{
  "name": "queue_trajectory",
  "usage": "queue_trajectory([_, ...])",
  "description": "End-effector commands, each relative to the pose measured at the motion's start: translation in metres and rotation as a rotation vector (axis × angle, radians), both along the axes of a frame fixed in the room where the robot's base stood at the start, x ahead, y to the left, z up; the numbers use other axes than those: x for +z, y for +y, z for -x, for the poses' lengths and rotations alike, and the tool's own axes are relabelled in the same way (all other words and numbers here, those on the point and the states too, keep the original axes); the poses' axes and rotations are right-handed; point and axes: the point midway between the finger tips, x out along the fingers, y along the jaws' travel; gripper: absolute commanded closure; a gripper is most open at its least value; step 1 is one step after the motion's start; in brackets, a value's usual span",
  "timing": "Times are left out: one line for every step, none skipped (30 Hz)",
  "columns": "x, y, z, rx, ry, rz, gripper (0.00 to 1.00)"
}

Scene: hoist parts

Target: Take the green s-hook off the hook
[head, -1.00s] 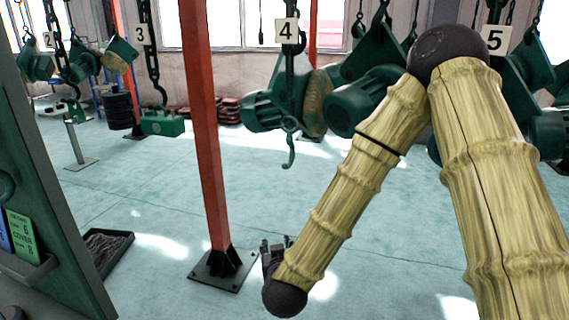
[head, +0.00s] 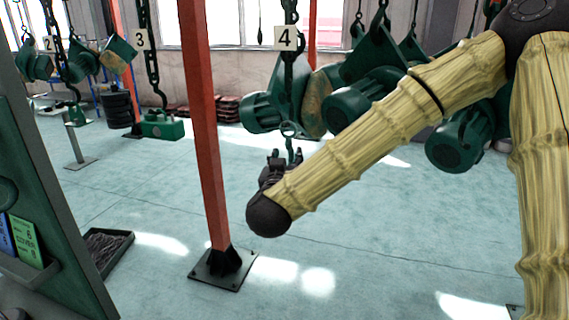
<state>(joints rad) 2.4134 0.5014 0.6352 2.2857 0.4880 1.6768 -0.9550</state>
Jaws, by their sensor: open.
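The green s-hook (head: 290,143) hangs upright below the hoist marked 4 (head: 285,37), at a small ring under the green motor block. Its lower bend is partly hidden by my gripper. My gripper (head: 283,158) is open, at the end of my arm, and overlaps the lower part of the s-hook in the head view. I cannot tell whether the fingers are around the s-hook or touching it. The gripper looks empty.
A red post (head: 207,150) stands just left of my gripper. Green motors (head: 349,106) hang behind and above my forearm. A green block (head: 161,125) hangs from hoist 3. A dark tray (head: 105,250) lies at lower left.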

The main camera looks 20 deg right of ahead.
Motion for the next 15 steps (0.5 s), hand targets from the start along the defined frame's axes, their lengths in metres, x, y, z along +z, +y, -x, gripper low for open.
queue_trajectory([0.001, -0.004, -0.007, -0.002, 0.002, -0.002, 0.58])
queue_trajectory([0.002, -0.006, -0.011, -0.001, 0.001, -0.002, 0.58])
queue_trajectory([0.002, -0.008, -0.017, -0.001, 0.001, -0.003, 0.58])
queue_trajectory([0.002, -0.010, -0.020, -0.001, 0.001, -0.002, 0.58])
queue_trajectory([0.001, -0.012, -0.024, -0.001, 0.001, -0.002, 0.58])
queue_trajectory([0.001, -0.014, -0.029, -0.001, 0.000, -0.001, 0.58])
queue_trajectory([0.001, -0.016, -0.033, -0.001, 0.002, -0.001, 0.58])
queue_trajectory([0.001, -0.017, -0.036, -0.001, 0.002, -0.001, 0.58])
queue_trajectory([0.001, -0.019, -0.040, 0.000, 0.001, -0.002, 0.58])
queue_trajectory([0.001, -0.020, -0.043, 0.000, 0.001, -0.002, 0.58])
queue_trajectory([0.001, -0.021, -0.045, 0.000, 0.000, -0.001, 0.58])
queue_trajectory([0.000, -0.023, -0.048, 0.001, 0.001, -0.001, 0.58])
queue_trajectory([0.000, -0.023, -0.050, 0.001, 0.001, -0.001, 0.58])
queue_trajectory([0.000, -0.024, -0.052, 0.001, 0.001, -0.001, 0.58])
queue_trajectory([0.000, -0.025, -0.054, 0.000, 0.001, 0.000, 0.58])
